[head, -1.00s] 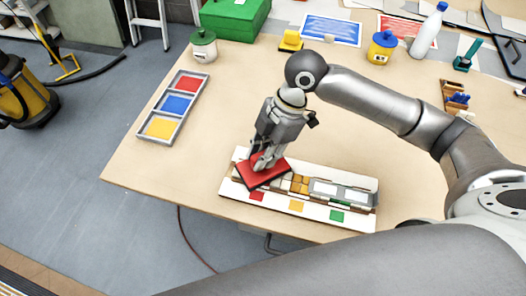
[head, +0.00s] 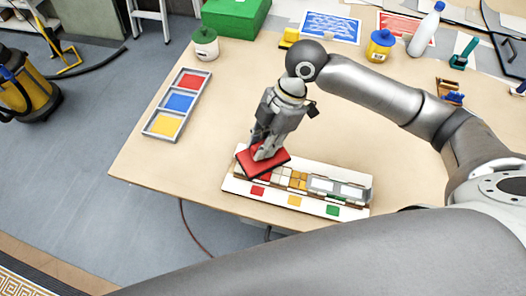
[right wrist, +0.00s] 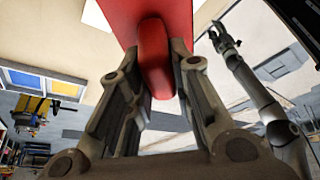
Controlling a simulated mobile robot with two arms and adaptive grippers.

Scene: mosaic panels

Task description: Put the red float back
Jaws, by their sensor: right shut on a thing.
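The red float (head: 252,163) is a flat red slab with a red handle, which shows in the right wrist view (right wrist: 155,55). My right gripper (head: 264,150) is shut on this handle, with a finger on each side. The float is at the left end of the mosaic panel (head: 315,206), tilted in the picture and overlapping the panel's far left corner. I cannot tell whether it touches the panel. A distant gripper (right wrist: 222,38) on a grey arm shows in the right wrist view, probably my left; its jaws are too small to judge.
A grey tray (head: 146,133) with red, blue and yellow sections lies at the left. A white pot with a green lid (head: 205,43), a green box (head: 236,14), a yellow block (head: 289,37) and a yellow jar (head: 380,46) stand behind. The middle of the table is clear.

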